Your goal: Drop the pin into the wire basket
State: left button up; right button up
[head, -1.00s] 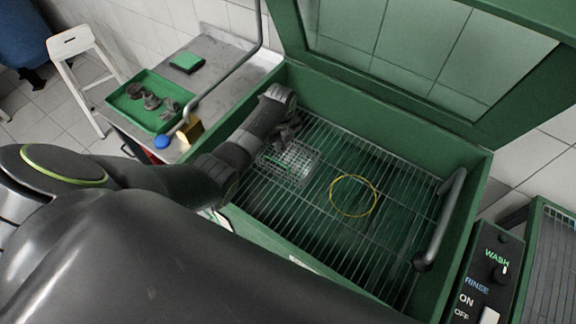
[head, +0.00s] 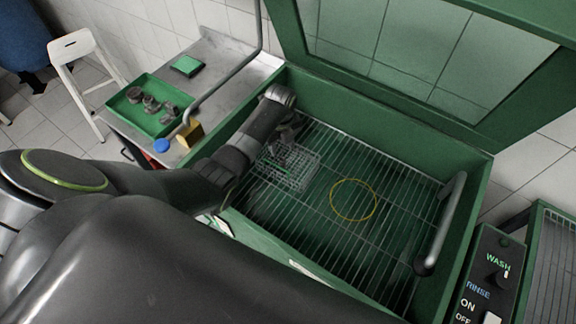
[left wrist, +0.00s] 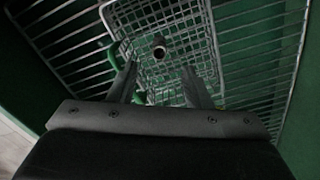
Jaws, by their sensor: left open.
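The wire basket (head: 292,172) sits on the slatted rack inside the green washer, at its left end. My left gripper (head: 282,150) is over the basket. In the left wrist view the open fingers (left wrist: 159,80) point at the basket mesh (left wrist: 185,25). A small grey cylinder, seen nearly end-on and apparently the pin (left wrist: 159,47), shows against the mesh just past the fingertips, apart from both fingers. I cannot tell whether it rests on the basket floor. My right gripper is not in view.
A yellow ring (head: 353,200) lies on the rack (head: 390,220) right of the basket. The washer lid (head: 400,60) stands open, and a grey handle (head: 442,225) is at the right. A green tray (head: 130,118) of grey parts stands on the side bench. The control panel (head: 487,275) is lower right.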

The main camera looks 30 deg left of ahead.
pick_arm(q)
notch_tip(320, 180, up, 16)
jog(key=p, duration=0.1)
jog(key=shift+p, duration=0.3)
dwell(0.4)
